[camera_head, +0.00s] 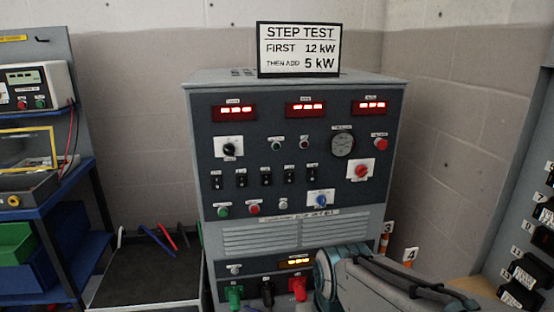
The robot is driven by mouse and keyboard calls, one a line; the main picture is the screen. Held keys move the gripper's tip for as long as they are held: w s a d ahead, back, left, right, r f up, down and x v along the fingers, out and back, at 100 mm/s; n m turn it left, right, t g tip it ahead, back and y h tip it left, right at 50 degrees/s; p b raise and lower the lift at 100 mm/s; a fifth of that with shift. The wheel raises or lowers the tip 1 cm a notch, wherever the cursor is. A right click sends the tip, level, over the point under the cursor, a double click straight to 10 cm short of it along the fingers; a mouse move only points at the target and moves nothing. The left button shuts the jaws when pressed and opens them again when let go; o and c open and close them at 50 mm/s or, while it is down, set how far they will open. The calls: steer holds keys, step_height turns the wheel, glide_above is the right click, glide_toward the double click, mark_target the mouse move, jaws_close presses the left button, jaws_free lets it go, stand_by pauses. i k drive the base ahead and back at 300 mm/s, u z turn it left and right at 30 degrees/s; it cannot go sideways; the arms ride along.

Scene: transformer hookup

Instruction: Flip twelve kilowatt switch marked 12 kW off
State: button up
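The load cabinet (197,150) stands in the middle against the wall. A row of several small black switches (266,176) runs across its dark front panel, left of centre. The labels by the switches are too small to read, so I cannot tell which one is marked 12 kW or which way each is set. Part of my arm (370,285) shows at the bottom right, in front of the cabinet's lower right corner. My gripper is not visible.
A sign (299,49) reading "STEP TEST, FIRST 12 kW, THEN ADD 5 kW" stands on top. Red displays (306,108) are lit. A red knob (361,171) and blue knob (321,201) sit near the switches. A blue shelf rack (62,210) stands left.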

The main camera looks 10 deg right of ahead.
mark_target(313, 172)
steer(key=k, duration=0.65)
steer(key=u, duration=0.45)
steer(key=i, duration=1.15)
steer(key=z, duration=0.5)
